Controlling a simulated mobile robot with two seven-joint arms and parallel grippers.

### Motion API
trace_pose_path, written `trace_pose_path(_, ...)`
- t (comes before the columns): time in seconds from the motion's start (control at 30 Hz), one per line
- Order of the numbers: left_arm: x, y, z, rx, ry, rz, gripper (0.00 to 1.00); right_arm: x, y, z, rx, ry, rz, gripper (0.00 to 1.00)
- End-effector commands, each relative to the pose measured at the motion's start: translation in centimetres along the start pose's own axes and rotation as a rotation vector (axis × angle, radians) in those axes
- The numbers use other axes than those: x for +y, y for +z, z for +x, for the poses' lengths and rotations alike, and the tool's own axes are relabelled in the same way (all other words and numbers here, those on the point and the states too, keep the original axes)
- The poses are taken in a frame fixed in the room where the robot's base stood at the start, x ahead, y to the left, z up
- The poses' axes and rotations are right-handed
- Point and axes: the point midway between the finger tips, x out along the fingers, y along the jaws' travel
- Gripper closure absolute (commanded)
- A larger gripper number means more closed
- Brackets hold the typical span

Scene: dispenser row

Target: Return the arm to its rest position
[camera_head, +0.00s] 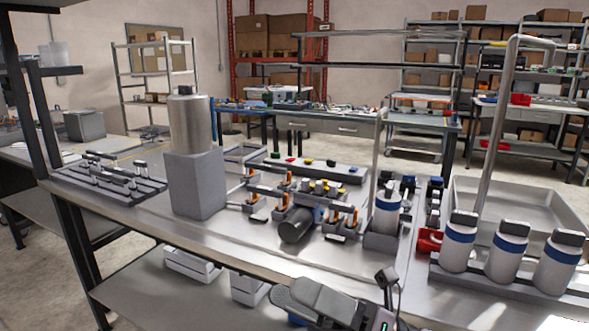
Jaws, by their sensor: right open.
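My right gripper (291,292) shows at the bottom edge, in front of the workbench (130,222) and over its lower shelf. Its grey fingers reach to the left and it is open, with nothing seen between them. Part of my right wrist, with a small green light, is cut off by the lower frame edge. The gripper looks apart from the bottles and dispensers on the bench. My left gripper is not in view.
White bottles with blue bands (459,246) stand in a rack at the right, by a sink (525,200) with a tall tap. A steel canister (189,122) stands on a grey block (195,184). Small dispenser parts crowd the bench middle. White boxes (192,265) lie on the lower shelf.

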Motion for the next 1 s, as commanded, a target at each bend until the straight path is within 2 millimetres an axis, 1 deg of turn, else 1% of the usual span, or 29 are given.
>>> trace_pose_path(0.03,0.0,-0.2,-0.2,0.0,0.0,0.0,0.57,-0.8,0.3,-1.0,-0.098,-0.027,0.108,0.06)
trace_pose_path(0.17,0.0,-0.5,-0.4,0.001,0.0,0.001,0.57,-3.5,1.2,-4.4,-0.354,-0.098,0.385,0.06)
trace_pose_path(0.2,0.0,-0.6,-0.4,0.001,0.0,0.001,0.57,-4.4,1.2,-5.8,-0.434,-0.12,0.47,0.06)
trace_pose_path(0.27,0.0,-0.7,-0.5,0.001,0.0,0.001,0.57,-5.8,1.0,-7.9,-0.555,-0.151,0.598,0.06)
trace_pose_path(0.3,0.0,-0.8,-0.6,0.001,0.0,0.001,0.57,-6.8,0.7,-9.5,-0.636,-0.17,0.682,0.06)
trace_pose_path(0.37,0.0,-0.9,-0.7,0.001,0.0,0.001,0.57,-8.1,-0.1,-12.1,-0.76,-0.199,0.807,0.06)
trace_pose_path(0.4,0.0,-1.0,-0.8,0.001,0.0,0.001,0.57,-9.0,-0.8,-13.8,-0.845,-0.217,0.89,0.06)
trace_pose_path(0.47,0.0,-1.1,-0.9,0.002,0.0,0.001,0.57,-10.2,-2.2,-16.6,-0.972,-0.243,1.011,0.06)
trace_pose_path(0.5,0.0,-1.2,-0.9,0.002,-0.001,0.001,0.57,-10.9,-3.3,-18.5,-1.059,-0.259,1.09,0.06)
trace_pose_path(0.57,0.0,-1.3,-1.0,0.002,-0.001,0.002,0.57,-11.7,-5.3,-21.5,-1.192,-0.282,1.207,0.06)
trace_pose_path(0.6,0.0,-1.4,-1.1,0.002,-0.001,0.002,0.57,-12.1,-6.8,-23.4,-1.281,-0.295,1.281,0.06)
trace_pose_path(0.67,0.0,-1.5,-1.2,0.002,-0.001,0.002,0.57,-12.4,-9.2,-26.2,-1.414,-0.312,1.385,0.06)
trace_pose_path(0.7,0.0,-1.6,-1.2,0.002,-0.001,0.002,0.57,-12.5,-10.9,-27.9,-1.497,-0.322,1.446,0.06)
trace_pose_path(0.8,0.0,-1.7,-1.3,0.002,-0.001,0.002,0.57,-12.3,-14.6,-31.3,-1.679,-0.34,1.569,0.06)
trace_pose_path(0.83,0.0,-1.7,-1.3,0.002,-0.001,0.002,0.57,-12.2,-15.6,-32.2,-1.725,-0.344,1.597,0.06)
trace_pose_path(0.9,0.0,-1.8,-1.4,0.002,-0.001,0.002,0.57,-11.8,-17.4,-33.6,-1.809,-0.348,1.648,0.06)
trace_pose_path(1.0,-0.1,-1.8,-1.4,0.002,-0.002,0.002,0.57,-11.4,-18.9,-34.8,-1.882,-0.352,1.687,0.06)
